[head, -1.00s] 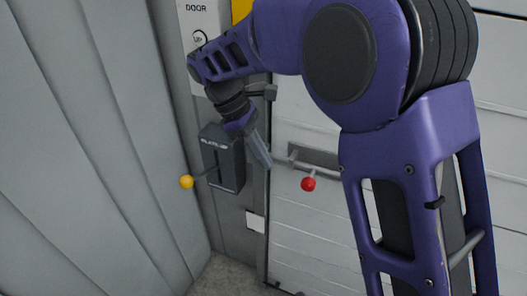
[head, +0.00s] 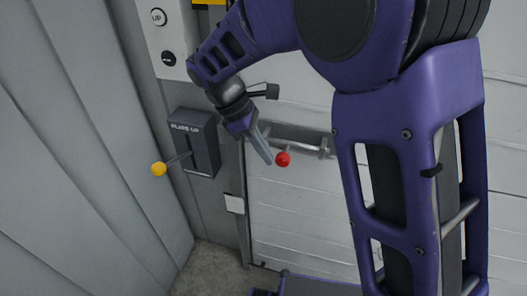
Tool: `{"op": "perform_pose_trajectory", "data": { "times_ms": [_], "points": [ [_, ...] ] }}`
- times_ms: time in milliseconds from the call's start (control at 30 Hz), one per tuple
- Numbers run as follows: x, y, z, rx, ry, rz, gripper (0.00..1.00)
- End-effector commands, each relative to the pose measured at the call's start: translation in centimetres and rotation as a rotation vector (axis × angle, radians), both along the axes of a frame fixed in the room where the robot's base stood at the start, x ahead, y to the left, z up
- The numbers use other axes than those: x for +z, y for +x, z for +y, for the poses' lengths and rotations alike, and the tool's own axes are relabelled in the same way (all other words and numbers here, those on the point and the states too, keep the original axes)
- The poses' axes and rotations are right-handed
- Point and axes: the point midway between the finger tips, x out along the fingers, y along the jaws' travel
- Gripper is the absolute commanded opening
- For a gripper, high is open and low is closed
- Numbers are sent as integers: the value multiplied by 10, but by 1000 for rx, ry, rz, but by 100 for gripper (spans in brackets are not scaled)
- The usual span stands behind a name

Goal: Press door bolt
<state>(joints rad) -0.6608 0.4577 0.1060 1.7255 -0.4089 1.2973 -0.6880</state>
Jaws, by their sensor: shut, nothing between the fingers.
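The door bolt (head: 300,140) is a grey metal bar on the white slatted door, with a red ball knob (head: 283,159) on its handle. My gripper (head: 265,158) is shut and empty, its fingers pointing down and right. The fingertips are just left of the red knob; I cannot tell whether they touch it. The gripper hides part of the bolt's left end.
A dark lever box (head: 196,140) with a yellow ball knob (head: 158,169) is on the grey wall left of my gripper. A white button panel (head: 160,50) is above it. A small white plate (head: 234,204) is below. Ribbed wall closes the left side.

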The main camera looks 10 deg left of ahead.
Motion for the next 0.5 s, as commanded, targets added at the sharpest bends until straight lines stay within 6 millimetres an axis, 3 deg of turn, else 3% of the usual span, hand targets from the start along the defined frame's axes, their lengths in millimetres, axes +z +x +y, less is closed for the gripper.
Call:
{"op": "perform_pose_trajectory", "data": {
  "times_ms": [300,500],
  "points": [
    [2,-4,-49,-3,-1,1,0],
    [0,-4,-55,0,0,0,0]
  ]
}}
